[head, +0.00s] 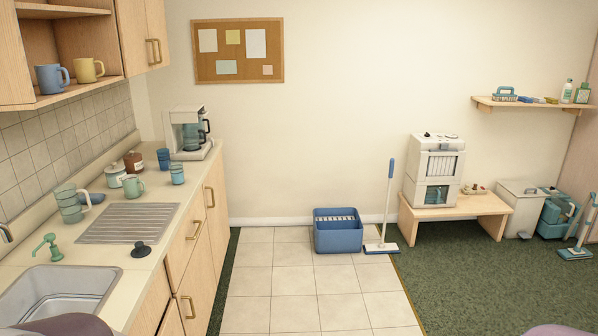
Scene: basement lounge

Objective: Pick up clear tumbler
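I cannot make out a plainly clear tumbler. A bluish tumbler-shaped cup (177,174) stands upright on the counter at the left, in front of the coffee maker. It has bands of lighter and darker blue, and I cannot tell whether it is see-through. A darker blue cup (164,159) stands just behind it. Neither of my grippers is in view. Only rounded, mauve-grey parts that look like mine show at the bottom left and bottom right edges.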

